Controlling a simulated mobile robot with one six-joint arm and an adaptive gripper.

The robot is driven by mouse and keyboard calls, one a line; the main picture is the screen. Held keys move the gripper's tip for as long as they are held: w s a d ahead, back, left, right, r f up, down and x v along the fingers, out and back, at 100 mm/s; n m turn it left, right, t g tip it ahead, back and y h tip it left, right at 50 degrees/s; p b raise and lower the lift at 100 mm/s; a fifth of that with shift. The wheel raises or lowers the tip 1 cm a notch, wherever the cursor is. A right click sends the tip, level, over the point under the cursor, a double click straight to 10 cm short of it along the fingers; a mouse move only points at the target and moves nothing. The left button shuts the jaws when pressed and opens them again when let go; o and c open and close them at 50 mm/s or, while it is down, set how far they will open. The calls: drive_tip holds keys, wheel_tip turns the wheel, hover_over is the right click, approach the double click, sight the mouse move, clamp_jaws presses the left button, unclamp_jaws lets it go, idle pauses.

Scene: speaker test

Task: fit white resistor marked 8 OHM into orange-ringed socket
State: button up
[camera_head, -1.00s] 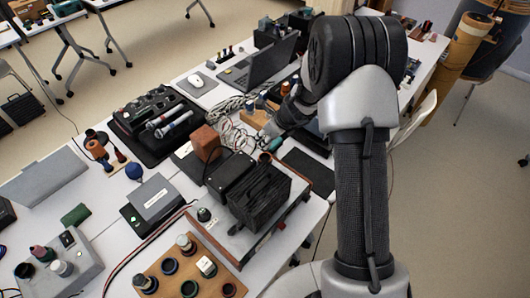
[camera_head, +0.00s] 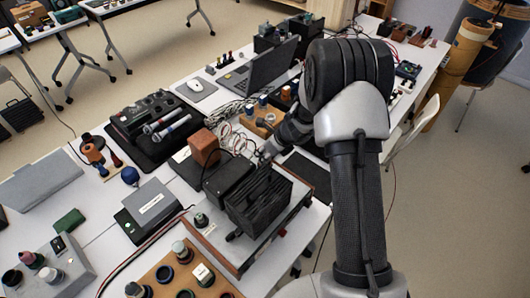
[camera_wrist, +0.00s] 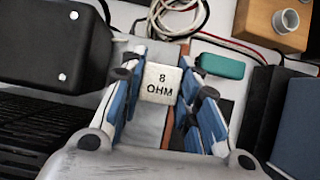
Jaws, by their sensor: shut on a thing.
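The white resistor (camera_wrist: 160,83) marked 8 OHM is a pale block between my fingers in the wrist view, with its lettering facing the camera. My gripper (camera_wrist: 165,95) is shut on it, with blue-padded fingers at its left and right. In the head view my gripper (camera_head: 268,152) is low over the bench, just beyond the black finned box, and the resistor cannot be made out there. A wooden board (camera_head: 152,276) at the front carries several ringed sockets and parts. Another wooden board (camera_head: 262,128) lies beyond my gripper. I cannot tell which socket has the orange ring.
A black box (camera_wrist: 50,45) stands close to the left of my fingers. A teal piece (camera_wrist: 220,66) lies to their right. A wooden block with a metallic cylinder (camera_wrist: 285,20) is at the upper right. Loose cables (camera_head: 232,137) and a brown block (camera_head: 203,147) are near my gripper.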

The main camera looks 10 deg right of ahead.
drive_tip(key=o, duration=1.1)
drive_tip(key=shift+r, duration=0.15)
drive_tip(key=shift+r+p, duration=0.35)
drive_tip(key=shift+p, duration=0.25)
drive_tip(key=p+v, duration=0.4)
drive_tip(key=v, duration=0.8)
drive_tip(key=s+a+r+n, duration=0.4)
drive_tip(key=s+r+n, duration=0.2)
drive_tip(key=r+n, duration=0.15)
drive_tip(key=s+a+r+n, duration=0.3)
drive_tip(key=s+r+n, duration=0.3)
drive_tip(key=r, duration=0.3)
drive_tip(key=s+d+r+n+h, duration=0.1)
drive_tip(key=s+n, duration=0.4)
drive_tip(key=s, duration=0.1)
drive_tip(key=s+d+r+n+h, duration=0.1)
drive_tip(key=s+r+n, duration=0.1)
drive_tip(key=s+n, duration=0.3)
drive_tip(key=s+d+r+n+h, duration=0.1)
drive_tip(key=s+r+n, duration=0.1)
drive_tip(key=s+n, duration=0.3)
drive_tip(key=shift+s+d+r+h, duration=0.15)
drive_tip(key=shift+s, duration=0.75)
drive_tip(key=shift+s+d+r+h, duration=0.1)
drive_tip(key=shift+s+h, duration=0.05)
drive_tip(key=shift+s, duration=0.75)
